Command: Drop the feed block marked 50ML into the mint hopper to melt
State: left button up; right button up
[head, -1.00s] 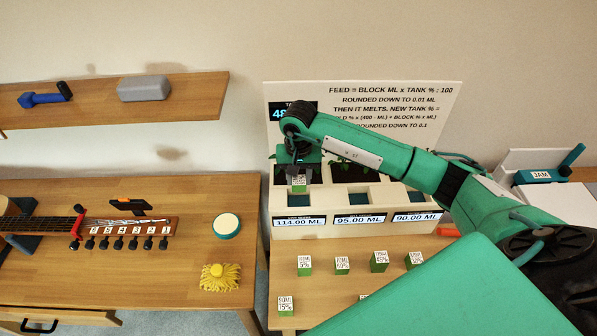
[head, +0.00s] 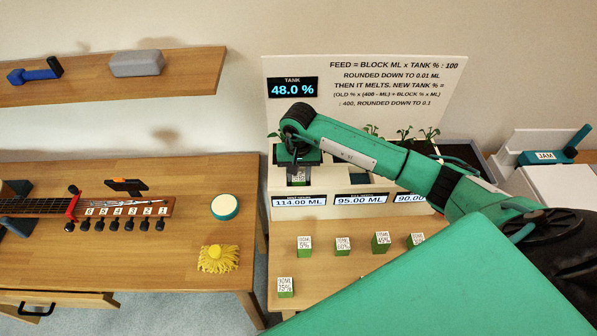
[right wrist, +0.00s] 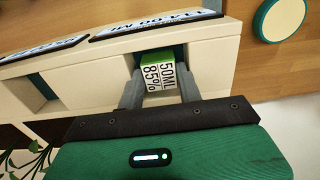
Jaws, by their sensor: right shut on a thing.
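My right gripper (head: 298,168) is shut on a small white-and-green block (head: 298,178). In the right wrist view, the block (right wrist: 160,75) reads 50ML 85% between the fingertips (right wrist: 160,90). It is at the leftmost hopper opening of the cream feed station (head: 345,207), above the 114.00 ML display (head: 300,201). The gripper and block cover most of that opening, so I cannot tell how far in the block is. A neighbouring teal-lined hopper opening (right wrist: 42,87) is empty. The hopper names are too small to read. My left gripper is out of view.
Several other feed blocks, including one at the front left (head: 286,287), stand on the table before the station. The tank screen (head: 292,87) reads 48.0 %. Seedlings (head: 404,133) grow behind the hoppers. A round white-topped teal tin (head: 225,206) sits on the left bench.

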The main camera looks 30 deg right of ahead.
jog(key=o, duration=1.1)
jog(key=shift+c, duration=0.2)
jog(key=shift+r, duration=0.15)
jog(key=shift+w+r, duration=0.2)
jog(key=shift+r, duration=0.15)
notch_tip(320, 180, up, 13)
jog(key=b, duration=0.3)
jog(key=shift+s+b, duration=0.15)
jog(key=shift+b, duration=0.2)
jog(key=shift+f, duration=0.15)
